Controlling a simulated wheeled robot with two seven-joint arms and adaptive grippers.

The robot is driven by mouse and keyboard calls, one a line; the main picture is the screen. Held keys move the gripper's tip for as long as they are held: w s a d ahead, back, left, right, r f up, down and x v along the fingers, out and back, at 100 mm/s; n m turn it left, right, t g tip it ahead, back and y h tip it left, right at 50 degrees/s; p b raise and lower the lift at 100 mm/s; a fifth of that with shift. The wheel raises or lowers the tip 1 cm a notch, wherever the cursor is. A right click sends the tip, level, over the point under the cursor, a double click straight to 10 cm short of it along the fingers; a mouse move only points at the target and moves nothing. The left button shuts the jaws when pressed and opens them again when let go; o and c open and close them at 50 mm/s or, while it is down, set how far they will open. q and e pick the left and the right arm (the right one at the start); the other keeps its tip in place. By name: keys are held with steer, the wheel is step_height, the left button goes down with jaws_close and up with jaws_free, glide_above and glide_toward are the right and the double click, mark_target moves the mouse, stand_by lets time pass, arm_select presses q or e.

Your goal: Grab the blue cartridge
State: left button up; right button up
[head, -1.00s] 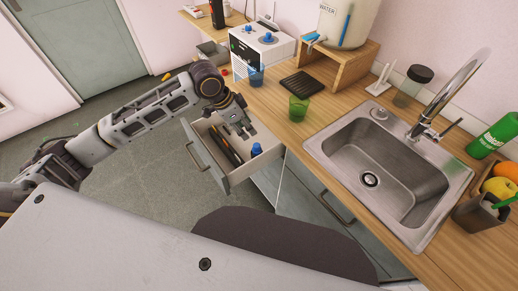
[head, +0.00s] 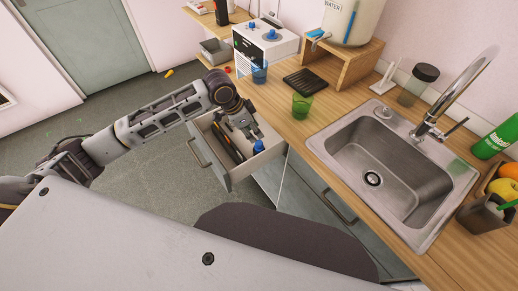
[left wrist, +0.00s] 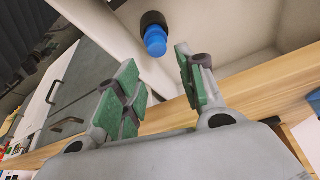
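The blue cartridge (head: 258,146) stands in the open drawer (head: 233,172), near its right side. In the left wrist view the cartridge (left wrist: 155,38) shows a blue end and a dark wider part, beyond the fingertips. My left gripper (head: 248,135) is over the drawer, just left of and above the cartridge. In the left wrist view my left gripper (left wrist: 160,75) has its green-padded fingers apart with nothing between them. The cartridge is a little past the gap and not held. My right gripper is not in view.
Dark long items (head: 228,143) lie in the drawer left of the cartridge. The wooden counter (head: 280,122) edge runs close beside the drawer. The sink (head: 390,165) is to the right.

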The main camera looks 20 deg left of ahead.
mark_target(259, 142)
arm_select(q)
steer(key=shift+x, duration=1.9)
steer(key=shift+s+a+x, duration=0.1)
steer(key=shift+x, duration=1.2)
steer(key=shift+s+a+x, duration=0.15)
steer(key=shift+x, duration=1.15)
steer(key=shift+f, duration=0.15)
steer(key=c, duration=0.7)
